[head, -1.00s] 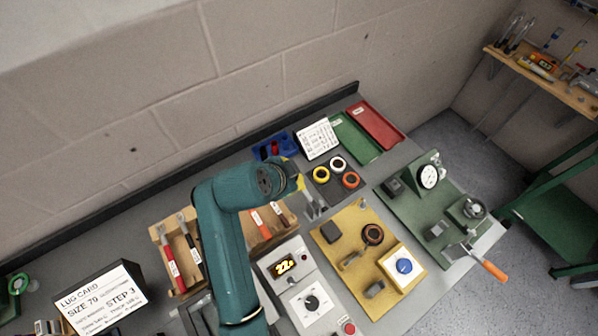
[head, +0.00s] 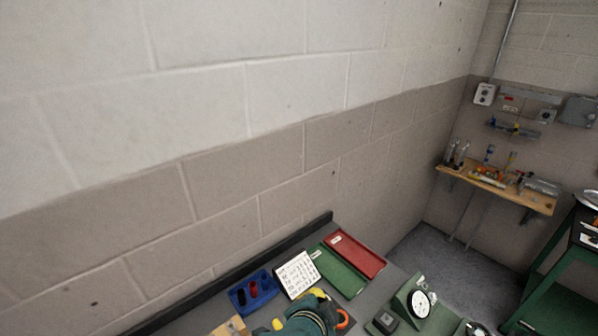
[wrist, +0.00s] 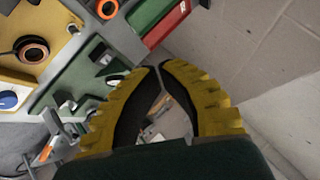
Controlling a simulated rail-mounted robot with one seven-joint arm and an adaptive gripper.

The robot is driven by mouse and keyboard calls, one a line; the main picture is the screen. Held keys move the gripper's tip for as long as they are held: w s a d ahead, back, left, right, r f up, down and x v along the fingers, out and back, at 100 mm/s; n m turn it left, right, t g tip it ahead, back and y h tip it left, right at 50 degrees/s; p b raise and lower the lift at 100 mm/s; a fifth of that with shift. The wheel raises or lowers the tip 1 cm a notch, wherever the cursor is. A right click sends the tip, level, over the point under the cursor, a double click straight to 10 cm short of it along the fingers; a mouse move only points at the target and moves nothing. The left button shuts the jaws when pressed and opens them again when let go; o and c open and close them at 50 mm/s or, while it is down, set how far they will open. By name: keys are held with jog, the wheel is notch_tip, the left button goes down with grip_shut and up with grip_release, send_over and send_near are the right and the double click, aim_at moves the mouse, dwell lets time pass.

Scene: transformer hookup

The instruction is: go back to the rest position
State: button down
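My gripper shows in the wrist view (wrist: 160,68) with two yellow ridged fingers and dark inner pads. The fingertips come together and nothing is held between them. In the head view only part of my teal arm shows at the bottom edge, with yellow bits beside it; the fingertips cannot be made out there. In the wrist view the gripper is above the bench, apart from the things on it.
A blue bin (head: 253,291), a white printed card (head: 297,275), a green tray (head: 341,271) and a red tray (head: 358,254) sit along the bench's back. A green dial fixture (head: 418,303) stands right. A wooden shelf (head: 500,190) hangs on the far wall.

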jog(key=s+d+r+n+t, duration=0.2)
jog(key=r+t, duration=0.1)
jog(key=r, duration=0.4)
jog(key=s+d+r+n+t, duration=0.1)
jog(key=d+r+t, duration=0.2)
jog(key=r, duration=0.5)
jog(key=s+a+r+n+t+y, duration=0.3)
jog(key=s+r+n+t, duration=0.55)
jog(key=r, duration=0.75)
notch_tip(320, 180, up, 15)
jog(key=s+n+g+p, duration=0.1)
jog(key=p, duration=1.4)
jog(key=shift+s+d, duration=0.15)
jog(key=shift+s, duration=0.2)
jog(key=shift+g, duration=0.25)
